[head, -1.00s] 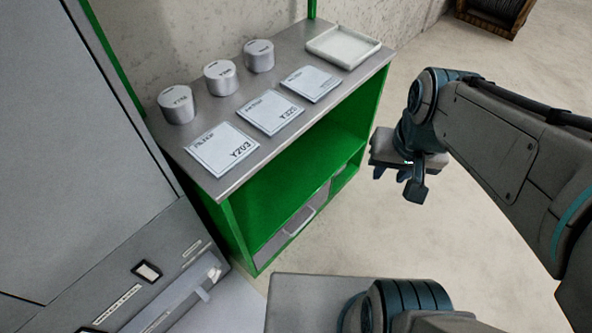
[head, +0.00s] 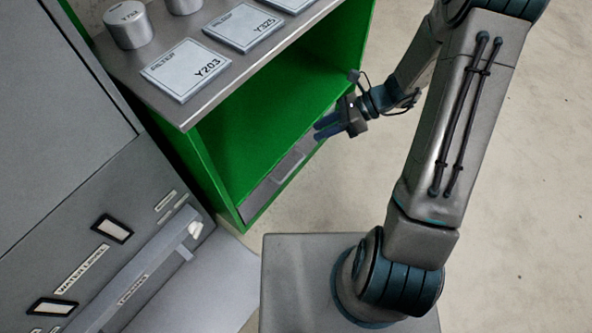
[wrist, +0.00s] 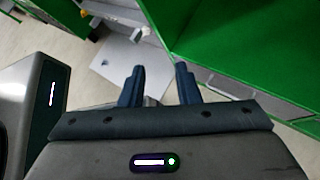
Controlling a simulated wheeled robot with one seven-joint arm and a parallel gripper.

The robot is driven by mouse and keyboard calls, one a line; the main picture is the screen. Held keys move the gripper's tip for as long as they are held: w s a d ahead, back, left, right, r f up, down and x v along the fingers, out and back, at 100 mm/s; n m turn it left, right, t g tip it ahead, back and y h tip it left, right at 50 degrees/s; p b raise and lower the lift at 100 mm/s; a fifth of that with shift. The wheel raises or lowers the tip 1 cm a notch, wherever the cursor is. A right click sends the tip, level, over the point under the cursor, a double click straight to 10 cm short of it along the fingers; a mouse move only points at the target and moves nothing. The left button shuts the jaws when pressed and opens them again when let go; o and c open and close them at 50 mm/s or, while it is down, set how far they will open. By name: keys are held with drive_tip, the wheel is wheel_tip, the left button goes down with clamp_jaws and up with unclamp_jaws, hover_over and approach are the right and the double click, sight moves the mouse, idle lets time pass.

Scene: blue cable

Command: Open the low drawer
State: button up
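My gripper (head: 319,130) is beside the cabinet's open front, near the right part of the drawer. Its blue fingers point left toward the cabinet. In the wrist view the two fingers of my gripper (wrist: 160,78) stand apart with a gap between them. No held object can be made out. Whether the fingers touch the drawer cannot be told.
The green cabinet (head: 205,160) has an open shelf above the drawer and a grey top (head: 185,112) with labelled plates and cylinders. A grey machine (head: 110,250) stands at the left. Bare floor (head: 520,200) lies to the right.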

drive_tip(key=w+d+f+m+t+y+b, duration=0.1)
drive_tip(key=w+f+m+t+y+b, duration=0.15)
drive_tip(key=f+m, duration=0.55)
drive_tip(key=w+f+m+t+y+b, duration=0.1)
drive_tip(key=w+f+m+t+b, duration=0.2)
drive_tip(key=f, duration=1)
drive_tip(key=m+t+h+b, duration=0.3)
drive_tip(key=m+t+b, duration=0.35)
drive_tip(key=m, duration=0.55)
approach(295, 166)
drive_tip(key=shift+m+g+y, duration=0.25)
drive_tip(key=shift+m+g, duration=0.05)
drive_tip(key=shift+g, duration=0.1)
drive_tip(key=shift+w+d+f+b+x, duration=0.1)
drive_tip(key=shift+b+x, duration=0.65)
drive_tip(key=shift+x, duration=0.95)
drive_tip(key=shift+w+d+f+b+x, duration=0.1)
drive_tip(key=shift+b+x, duration=0.7)
drive_tip(key=shift+x, duration=0.85)
drive_tip(key=shift+w+d+f+b+x, duration=0.1)
drive_tip(key=shift+b+x, duration=0.65)
drive_tip(key=shift+x, duration=0.95)
